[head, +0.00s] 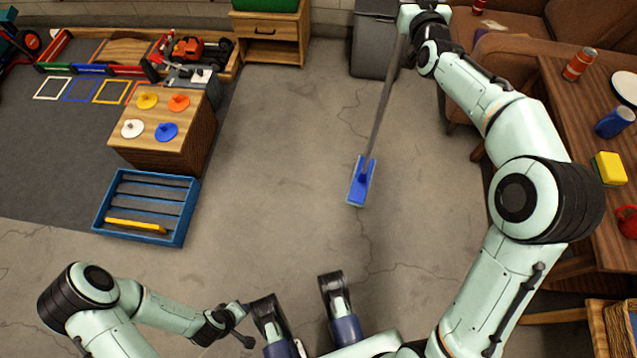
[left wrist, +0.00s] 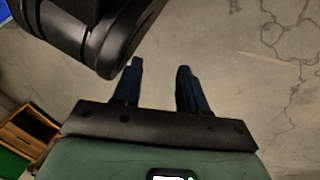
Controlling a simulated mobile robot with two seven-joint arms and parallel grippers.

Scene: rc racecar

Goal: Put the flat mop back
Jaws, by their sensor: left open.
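The flat mop has a blue flat head (head: 361,182) on or just above the floor and a thin grey handle (head: 383,100) that leans up and right. My right gripper (head: 404,22) is at the handle's upper end, at the top of the head view. Its fingers are hard to make out, but it appears shut on the handle, with no other support for the mop in sight. My left gripper (head: 247,326) is low in the head view, far from the mop. In the left wrist view its two fingers (left wrist: 159,70) are apart with nothing between them.
A dark grey bin (head: 374,45) and a wooden cabinet (head: 268,32) stand at the back. A wooden block with colored discs (head: 165,160) and a blue slatted crate (head: 183,225) are at left. A wooden table (head: 570,105) is at right. The central floor is clear.

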